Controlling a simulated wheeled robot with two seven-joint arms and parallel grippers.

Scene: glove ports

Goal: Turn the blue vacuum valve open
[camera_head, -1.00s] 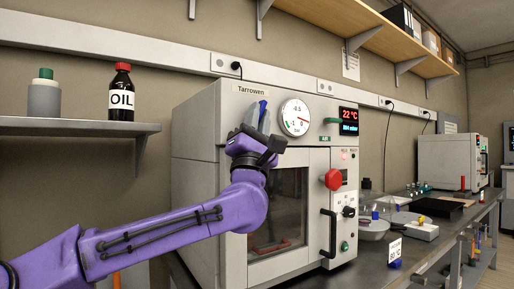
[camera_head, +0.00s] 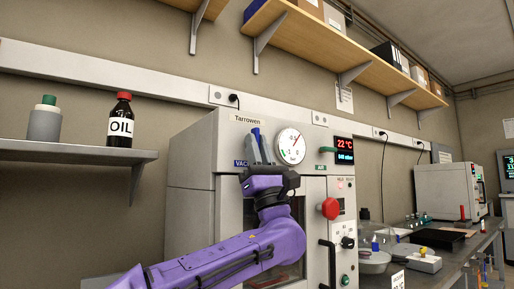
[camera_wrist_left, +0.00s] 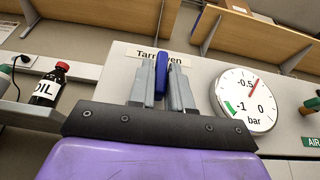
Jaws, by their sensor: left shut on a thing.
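The blue vacuum valve handle (camera_head: 257,138) is on the upper front of the grey Tarrowen oven (camera_head: 190,150), left of the round pressure gauge (camera_head: 291,146). My left gripper (camera_head: 258,148) is shut on the handle. In the left wrist view the handle (camera_wrist_left: 161,75) stands nearly upright between the two grey fingers; its base is hidden behind them and the wrist plate. The gauge (camera_wrist_left: 245,100) has its red needle near the -0.5 mark. A partly covered blue label (camera_head: 241,163) lies below the handle. My right gripper is not in view.
A red knob (camera_head: 330,208) and a black door handle (camera_head: 327,262) stick out at the oven's right. A shelf (camera_head: 70,153) with an oil bottle (camera_head: 121,122) is at left. A wooden shelf (camera_head: 320,40) runs above. A green AIR handle (camera_head: 328,149) is right of the gauge.

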